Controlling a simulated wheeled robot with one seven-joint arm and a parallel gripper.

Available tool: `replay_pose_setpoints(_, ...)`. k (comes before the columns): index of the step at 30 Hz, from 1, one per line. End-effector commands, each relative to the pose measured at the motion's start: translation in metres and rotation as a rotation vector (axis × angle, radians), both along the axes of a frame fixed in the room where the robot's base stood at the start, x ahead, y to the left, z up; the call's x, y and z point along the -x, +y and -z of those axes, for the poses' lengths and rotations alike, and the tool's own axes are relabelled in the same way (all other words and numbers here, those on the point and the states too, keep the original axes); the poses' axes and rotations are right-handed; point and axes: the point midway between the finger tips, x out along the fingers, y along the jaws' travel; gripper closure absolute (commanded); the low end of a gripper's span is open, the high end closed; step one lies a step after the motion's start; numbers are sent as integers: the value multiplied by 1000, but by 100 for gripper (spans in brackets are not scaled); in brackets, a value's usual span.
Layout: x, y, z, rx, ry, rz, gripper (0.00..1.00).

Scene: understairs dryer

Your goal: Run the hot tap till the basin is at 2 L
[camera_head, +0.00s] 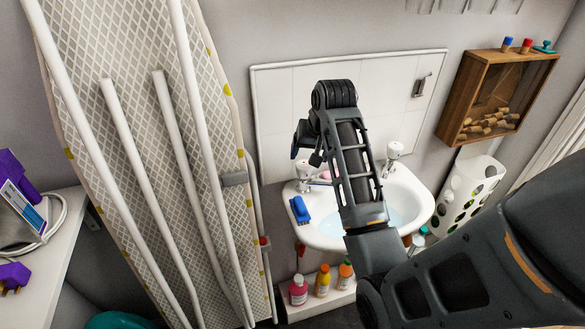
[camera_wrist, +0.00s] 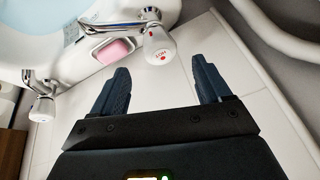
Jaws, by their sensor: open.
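The white basin (camera_head: 412,197) hangs on the wall and holds some pale blue water (camera_head: 395,217); its level cannot be read. The hot tap (camera_wrist: 159,45), with a white handle marked HOT and a red dot, stands at the basin's back edge in the wrist view. In the head view it is at the basin's left (camera_head: 304,172). The other tap (camera_wrist: 42,105) is at the left of the wrist view. My gripper (camera_wrist: 166,78) is open, with the hot handle just beyond and between its fingertips, apparently not gripped. In the head view my arm hides part of the basin.
A pink soap (camera_wrist: 114,50) lies between the taps. A blue brush (camera_head: 299,209) rests on the basin's left rim. An ironing board (camera_head: 150,150) stands close at left. Several bottles (camera_head: 322,281) stand below. A wooden box shelf (camera_head: 497,95) and a white basket (camera_head: 470,190) are at right.

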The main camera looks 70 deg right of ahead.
Motion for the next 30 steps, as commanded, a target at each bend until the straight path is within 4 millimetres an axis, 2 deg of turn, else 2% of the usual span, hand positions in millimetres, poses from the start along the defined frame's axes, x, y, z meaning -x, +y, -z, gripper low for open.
replay_pose_setpoints(15,-20,-18,61,-1,1,-1,23)
replay_pose_setpoints(20,-22,-21,69,-1,1,-1,23)
replay_pose_setpoints(27,-22,-21,69,1,0,-1,23)
replay_pose_setpoints(30,-22,-21,69,0,0,-1,32)
